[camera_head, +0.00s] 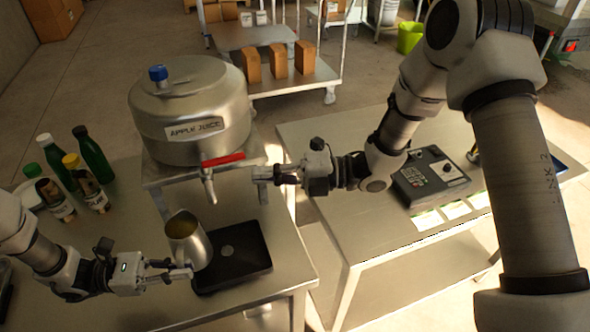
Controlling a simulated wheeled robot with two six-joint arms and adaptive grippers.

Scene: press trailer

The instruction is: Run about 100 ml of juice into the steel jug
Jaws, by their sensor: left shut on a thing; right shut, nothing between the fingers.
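A steel tank labelled "APPLE JUICE" (190,112) stands on a metal stand, with a red-handled tap (209,180) at its front. The steel jug (187,242) is below the tap, by the left edge of a black scale (232,256); its inside looks yellowish, but I cannot tell a level. I cannot tell whether the jug rests on the scale. My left gripper (181,271) is shut on the jug, low on its near side. My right gripper (258,177) is shut and empty, just right of the tap, apart from the red handle.
Several bottles (92,155) stand on the left of the steel table. A grey control box (430,178) and pale cards (455,210) lie on the right table. A gap separates the two tables. A trolley with cartons (278,62) stands behind.

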